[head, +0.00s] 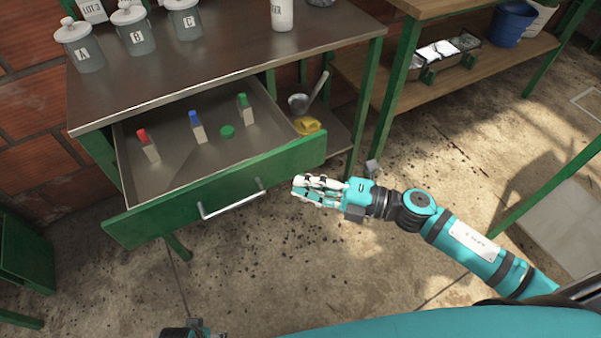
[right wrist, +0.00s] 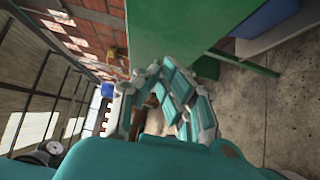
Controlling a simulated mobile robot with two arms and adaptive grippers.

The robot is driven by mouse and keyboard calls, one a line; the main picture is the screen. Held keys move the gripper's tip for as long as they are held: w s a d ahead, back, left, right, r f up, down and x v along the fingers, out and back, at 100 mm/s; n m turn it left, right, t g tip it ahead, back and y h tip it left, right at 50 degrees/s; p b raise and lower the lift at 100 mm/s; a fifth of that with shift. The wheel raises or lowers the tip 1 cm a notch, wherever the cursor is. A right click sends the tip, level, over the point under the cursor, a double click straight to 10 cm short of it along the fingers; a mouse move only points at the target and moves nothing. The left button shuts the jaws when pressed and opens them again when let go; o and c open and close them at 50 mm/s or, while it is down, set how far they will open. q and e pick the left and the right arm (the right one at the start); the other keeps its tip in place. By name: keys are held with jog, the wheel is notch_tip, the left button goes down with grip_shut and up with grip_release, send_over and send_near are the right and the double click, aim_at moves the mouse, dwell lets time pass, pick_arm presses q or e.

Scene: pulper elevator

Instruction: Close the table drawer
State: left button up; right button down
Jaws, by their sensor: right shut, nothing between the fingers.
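The table drawer (head: 215,190) is pulled out from under the metal-topped table (head: 225,65) in the head view. Its green front carries a silver bar handle (head: 232,199). My right gripper (head: 297,187) is shut and empty, just right of the handle and near the right end of the drawer front. I cannot tell whether it touches the front. In the right wrist view my right gripper (right wrist: 172,95) shows its fingers close to a green panel (right wrist: 165,35). My left gripper is not in view.
The drawer holds small bottles with red (head: 147,145), blue (head: 197,127) and green (head: 245,108) caps and a green disc (head: 227,131). Jars (head: 131,27) stand on the tabletop. A lower shelf holds a yellow item (head: 307,126). The floor before the drawer is clear.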

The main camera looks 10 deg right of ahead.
jog(key=shift+w+a, duration=0.15)
jog(key=shift+w, duration=0.45)
jog(key=shift+w+a, duration=0.15)
jog(key=shift+w, duration=0.45)
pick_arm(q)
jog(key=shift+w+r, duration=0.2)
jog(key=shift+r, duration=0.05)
pick_arm(e)
jog(key=shift+w, duration=0.1)
